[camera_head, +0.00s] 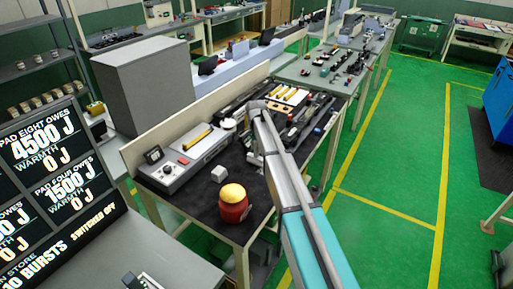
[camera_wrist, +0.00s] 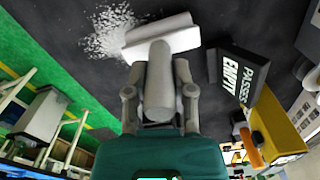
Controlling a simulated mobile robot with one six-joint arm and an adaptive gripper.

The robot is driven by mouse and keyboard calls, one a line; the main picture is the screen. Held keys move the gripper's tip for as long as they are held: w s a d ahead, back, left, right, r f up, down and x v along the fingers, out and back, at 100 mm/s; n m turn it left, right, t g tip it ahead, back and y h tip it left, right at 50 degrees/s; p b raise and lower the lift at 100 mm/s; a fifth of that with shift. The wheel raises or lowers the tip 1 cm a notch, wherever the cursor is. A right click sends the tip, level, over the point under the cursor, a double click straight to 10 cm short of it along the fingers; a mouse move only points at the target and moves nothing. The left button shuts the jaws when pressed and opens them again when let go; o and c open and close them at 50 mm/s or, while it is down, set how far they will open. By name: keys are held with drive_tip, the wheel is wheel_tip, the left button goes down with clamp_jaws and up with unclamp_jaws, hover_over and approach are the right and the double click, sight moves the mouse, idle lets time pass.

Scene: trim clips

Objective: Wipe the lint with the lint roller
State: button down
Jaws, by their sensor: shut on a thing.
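In the wrist view, my gripper (camera_wrist: 160,108) is shut on the grey handle of the lint roller (camera_wrist: 162,38). The white roller head lies crosswise beyond the fingertips, slightly tilted. A patch of white lint (camera_wrist: 104,32) is scattered on the dark mat (camera_wrist: 52,32), just left of and beyond the roller's left end. Part of the patch may be hidden behind the roller. I cannot tell whether the roller touches the mat. In the head view, the arm reaches over the dark-topped bench (camera_head: 200,196), and the roller and lint cannot be made out.
A dark sign reading "PASSES EMPTY" (camera_wrist: 238,76) stands close to the right of the roller. In the head view, a red jar with a yellow lid (camera_head: 233,203), a white block (camera_head: 219,174) and a grey device (camera_head: 185,160) stand left of the arm. Several tools lie beyond.

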drive_tip(key=shift+s+d, duration=0.5)
drive_tip(key=shift+d, duration=0.2)
drive_tip(key=shift+s+d, duration=0.45)
drive_tip(key=shift+d, duration=0.25)
drive_tip(key=shift+s+d, duration=0.65)
drive_tip(key=shift+d, duration=0.2)
drive_tip(key=shift+s+d, duration=0.6)
drive_tip(key=shift+d, duration=0.2)
drive_tip(key=shift+s+d, duration=0.65)
drive_tip(key=shift+d, duration=0.25)
drive_tip(key=shift+s+d, duration=0.45)
drive_tip(key=shift+d, duration=0.25)
